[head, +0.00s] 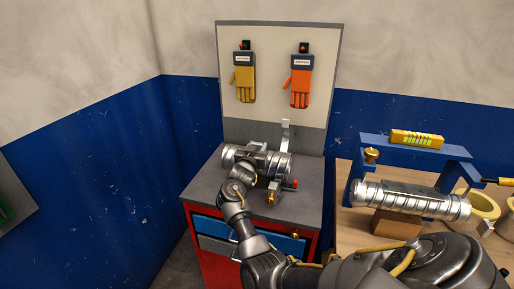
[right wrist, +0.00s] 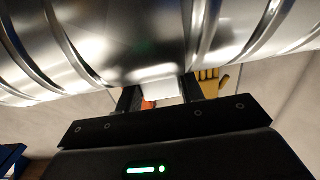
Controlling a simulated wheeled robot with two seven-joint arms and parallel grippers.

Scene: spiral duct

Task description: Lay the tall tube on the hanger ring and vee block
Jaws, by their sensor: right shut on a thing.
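A silver spiral tube (head: 280,166) lies roughly level above the grey cabinet top. In the right wrist view the tube (right wrist: 90,45) fills the top, and a pale part shows between the two fingers (right wrist: 160,92). A grey upright strap (head: 286,134), perhaps part of the hanger, stands behind the tube's right end. I cannot make out the ring or the vee block, or whether the tube touches them. My left gripper is not in view.
A red-tipped fitting (head: 294,184) sits at the cabinet's right. Gloves (head: 301,88) hang on the back board.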

